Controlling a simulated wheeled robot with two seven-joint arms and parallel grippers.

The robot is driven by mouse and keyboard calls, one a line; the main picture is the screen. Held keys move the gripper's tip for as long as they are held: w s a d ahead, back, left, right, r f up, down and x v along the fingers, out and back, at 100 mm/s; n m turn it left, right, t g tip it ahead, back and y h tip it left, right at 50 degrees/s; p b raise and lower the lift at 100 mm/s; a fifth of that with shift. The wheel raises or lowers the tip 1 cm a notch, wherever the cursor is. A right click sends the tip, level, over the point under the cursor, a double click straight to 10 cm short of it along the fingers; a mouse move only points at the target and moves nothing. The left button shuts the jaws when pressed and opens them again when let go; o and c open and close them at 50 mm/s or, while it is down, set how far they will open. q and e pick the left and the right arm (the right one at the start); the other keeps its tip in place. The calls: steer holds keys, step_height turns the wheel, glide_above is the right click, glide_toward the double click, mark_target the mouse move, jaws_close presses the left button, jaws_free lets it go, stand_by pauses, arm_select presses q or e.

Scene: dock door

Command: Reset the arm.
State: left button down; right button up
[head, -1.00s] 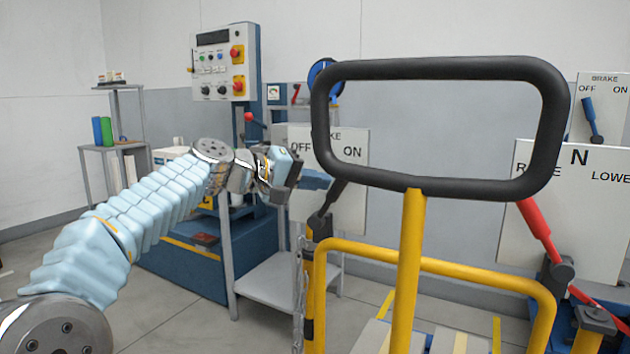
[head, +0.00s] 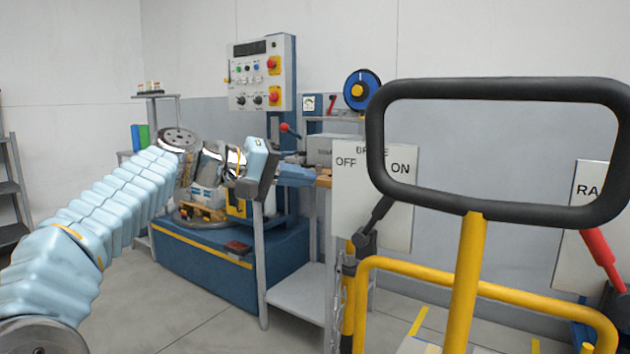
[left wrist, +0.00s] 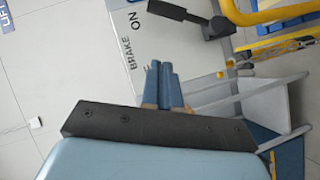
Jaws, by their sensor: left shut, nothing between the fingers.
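My left arm reaches in from the left in the head view, in a light blue ribbed sleeve. My left gripper (head: 300,176) is shut and empty, its blue fingers pointing right towards the brake panel (head: 345,200). In the left wrist view the two blue fingers (left wrist: 164,84) lie together with nothing between them. The panel reads BRAKE, OFF and ON, and it also shows in the left wrist view (left wrist: 155,58). Its black lever (head: 376,218) stands tilted in front of the panel, apart from the fingers. My right gripper is not in view.
A black-rimmed handle frame (head: 500,90) on a yellow post (head: 467,280) stands at the right, with a yellow rail (head: 400,263) below. A red lever (head: 602,255) is at the far right. A control box (head: 262,75) and blue machine base (head: 225,265) stand behind my arm.

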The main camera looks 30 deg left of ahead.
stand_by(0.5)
